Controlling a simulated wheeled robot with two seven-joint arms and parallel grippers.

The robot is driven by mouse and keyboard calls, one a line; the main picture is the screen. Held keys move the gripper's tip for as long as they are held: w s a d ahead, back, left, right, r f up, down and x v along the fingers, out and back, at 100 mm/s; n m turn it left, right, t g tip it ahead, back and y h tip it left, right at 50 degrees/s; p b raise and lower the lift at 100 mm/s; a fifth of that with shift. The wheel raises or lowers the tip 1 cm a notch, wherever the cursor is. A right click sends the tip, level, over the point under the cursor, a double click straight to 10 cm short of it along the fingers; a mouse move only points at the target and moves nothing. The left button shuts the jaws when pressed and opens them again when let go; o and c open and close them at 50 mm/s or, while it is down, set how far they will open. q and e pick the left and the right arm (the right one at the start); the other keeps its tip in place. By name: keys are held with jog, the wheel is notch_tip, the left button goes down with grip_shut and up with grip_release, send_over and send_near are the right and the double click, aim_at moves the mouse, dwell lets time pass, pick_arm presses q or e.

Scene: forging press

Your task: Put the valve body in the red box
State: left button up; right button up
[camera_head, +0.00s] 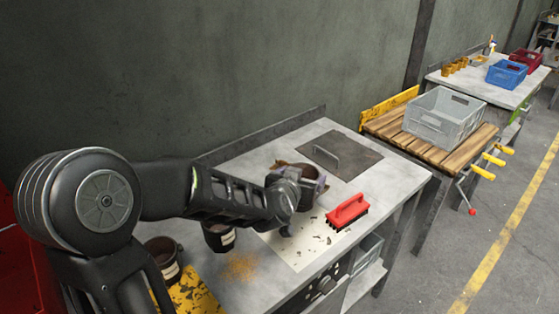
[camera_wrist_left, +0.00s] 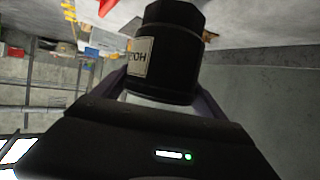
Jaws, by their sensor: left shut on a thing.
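My left gripper (camera_head: 306,187) is over the near grey workbench. It is shut on a black pot with a white label, which fills the middle of the left wrist view (camera_wrist_left: 172,50) between the two fingers. In the head view the pot is mostly hidden by the gripper, with a brownish rim showing. A dark red box (camera_head: 526,60) stands on the far table at the upper right. Several small brass-coloured parts (camera_head: 455,66) stand on that table; I cannot tell whether any is the valve body. My right gripper is out of view.
Two more dark pots (camera_head: 218,237) stand at the bench's left end. A red brush (camera_head: 347,212) lies on the near bench (camera_head: 375,190) beside scattered dark bits. A grey crate (camera_head: 444,116) sits on the wooden bench; a blue crate (camera_head: 506,74) is beside the red box. Floor at right is clear.

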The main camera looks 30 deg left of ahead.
pick_arm(q)
jog(key=d+f+m+h+b, duration=0.1)
jog(key=d+f, duration=0.3)
jog(key=d, duration=0.2)
jog(key=s+d+f+m+h+b, duration=0.1)
jog(key=d+f+h+b, duration=0.1)
jog(key=d+f, duration=0.2)
jog(key=d, duration=0.3)
jog(key=shift+f+m+t, duration=0.15)
jog(key=shift+m+t, duration=0.15)
